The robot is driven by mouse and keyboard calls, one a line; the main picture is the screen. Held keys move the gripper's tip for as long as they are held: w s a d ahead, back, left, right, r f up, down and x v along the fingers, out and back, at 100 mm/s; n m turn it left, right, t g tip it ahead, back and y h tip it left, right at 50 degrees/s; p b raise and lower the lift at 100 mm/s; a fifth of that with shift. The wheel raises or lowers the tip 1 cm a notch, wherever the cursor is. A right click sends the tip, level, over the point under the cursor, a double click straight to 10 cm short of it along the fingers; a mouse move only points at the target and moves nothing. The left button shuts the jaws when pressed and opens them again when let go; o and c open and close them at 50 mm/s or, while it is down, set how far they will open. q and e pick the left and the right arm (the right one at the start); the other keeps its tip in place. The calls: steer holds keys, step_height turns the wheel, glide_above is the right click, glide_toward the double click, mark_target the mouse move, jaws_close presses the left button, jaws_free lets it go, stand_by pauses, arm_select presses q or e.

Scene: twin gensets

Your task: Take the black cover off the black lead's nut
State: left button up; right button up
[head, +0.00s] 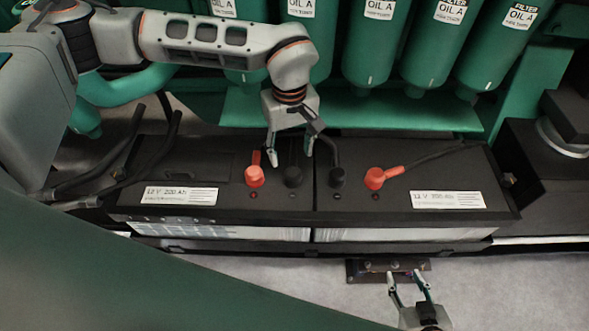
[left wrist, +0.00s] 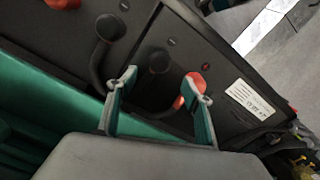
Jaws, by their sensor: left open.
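Two black terminal covers show in the head view: one (head: 293,177) on the left battery, one (head: 337,178) on the right battery, each with a black lead running back. My left gripper (head: 291,158) is open and empty, above and behind the left battery's black cover. In the left wrist view that black cover (left wrist: 158,62) lies beyond the gap between the fingertips (left wrist: 166,85), apart from both. The other black cover (left wrist: 109,27) is further left there. The nuts are not visible. My right gripper (head: 407,276) is open at the bottom of the head view.
A red cover (head: 254,177) sits close beside the left battery's black cover; another red cover (head: 375,178) is on the right battery. Green oil filters (head: 375,50) hang behind the batteries. A small dark tray (head: 356,271) lies in front, near my right gripper.

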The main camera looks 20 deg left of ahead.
mark_target(292, 170)
arm_select(q)
steer(key=shift+w+a+f, duration=0.1)
steer(key=shift+a+f, duration=0.1)
steer(key=shift+f, duration=0.15)
steer(key=shift+d+f, duration=0.15)
steer(key=shift+f, duration=1.6)
steer(key=shift+d+f, duration=0.15)
steer(key=shift+f, duration=1.55)
steer(key=c, duration=1)
